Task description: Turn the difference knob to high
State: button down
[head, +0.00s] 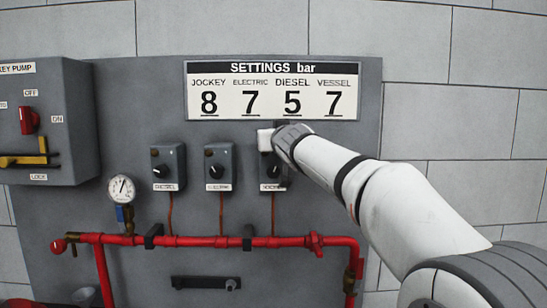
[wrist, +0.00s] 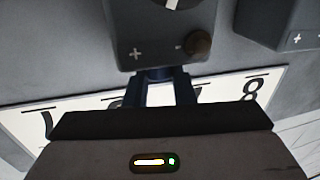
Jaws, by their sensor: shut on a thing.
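My gripper (wrist: 158,77) is at the top edge of the rightmost control box (head: 270,173), which is labelled JOCKEY. In the wrist view, which is upside down, its fingers are shut on a small dark part at the box (wrist: 168,28) edge, mostly hidden between them. I cannot tell for sure whether this part is the difference knob. The box face shows a "+" and a "-" mark, a round brown knob (wrist: 198,43) by the "-", and part of a dial (wrist: 172,3) with a white pointer.
The settings sign (head: 272,68) above the box reads 8, 7, 5, 7. Two similar boxes, diesel (head: 168,166) and electric (head: 219,166), hang to the left. Red pipes (head: 200,241) run below. The jockey pump cabinet (head: 60,120) juts out at far left.

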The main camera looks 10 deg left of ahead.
jog(key=b, duration=0.2)
jog(key=m+h+b, duration=0.1)
jog(key=b, duration=0.2)
jog(key=shift+s+a+f+t, duration=0.1)
jog(key=shift+a+f+t, duration=0.2)
jog(key=shift+f, duration=0.1)
jog(key=shift+r+m+h+b, duration=0.1)
jog(key=shift+m+h+b, duration=0.2)
jog(key=shift+h+b, duration=0.45)
jog(key=shift+m+t+h+b, duration=0.3)
jog(key=shift+m+h+b, duration=0.15)
jog(key=shift+b, duration=0.35)
jog(key=shift+a+r+m+t+h+b, duration=0.15)
jog(key=shift+m+t+h+b, duration=0.15)
jog(key=shift+m+h, duration=0.8)
jog(key=shift+m+h+p, duration=0.25)
jog(key=shift+h+p, duration=0.05)
jog(key=shift+h, duration=0.8)
jog(key=shift+m+h, duration=0.4)
jog(key=shift+h, duration=0.1)
